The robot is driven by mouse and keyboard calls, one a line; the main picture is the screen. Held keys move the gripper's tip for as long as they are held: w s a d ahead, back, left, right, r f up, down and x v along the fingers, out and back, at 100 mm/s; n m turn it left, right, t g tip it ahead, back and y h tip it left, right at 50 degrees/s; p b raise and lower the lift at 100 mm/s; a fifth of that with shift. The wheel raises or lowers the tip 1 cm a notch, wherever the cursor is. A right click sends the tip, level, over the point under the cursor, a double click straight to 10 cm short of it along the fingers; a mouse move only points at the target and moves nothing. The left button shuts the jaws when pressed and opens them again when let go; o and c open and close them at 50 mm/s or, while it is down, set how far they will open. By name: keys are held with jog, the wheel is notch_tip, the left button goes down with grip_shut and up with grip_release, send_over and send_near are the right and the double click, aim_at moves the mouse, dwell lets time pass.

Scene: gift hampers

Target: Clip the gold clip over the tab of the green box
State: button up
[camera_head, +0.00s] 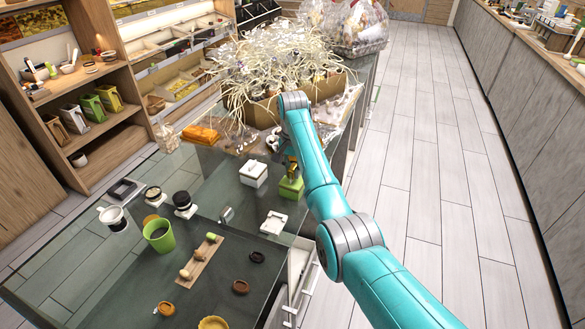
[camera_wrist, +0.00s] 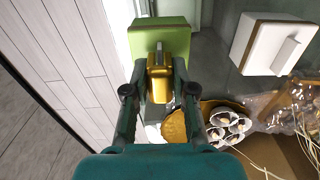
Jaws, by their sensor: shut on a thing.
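The green box (camera_head: 290,188) stands on the glass table near its right edge, under my gripper. In the wrist view the green box (camera_wrist: 143,38) is at the top middle, just beyond the fingertips. My gripper (camera_wrist: 161,82) is shut on the gold clip (camera_wrist: 160,65), which points at the box. In the head view the gold clip (camera_head: 292,168) shows just above the box, with my arm partly in front of it. The clip overlaps the box's near edge in the wrist view.
A white box (camera_head: 254,172) stands just left of the green box and also shows in the wrist view (camera_wrist: 270,45). A flat white item (camera_head: 273,223) lies nearer. Behind is a crate of pale shredded strands (camera_head: 265,65). A green cup (camera_head: 159,235) stands left.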

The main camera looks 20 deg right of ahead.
aim_at(293, 167)
jog(key=shift+f, duration=1)
jog(key=o, duration=1)
notch_tip(293, 167, up, 8)
jog(key=shift+f, duration=0.2)
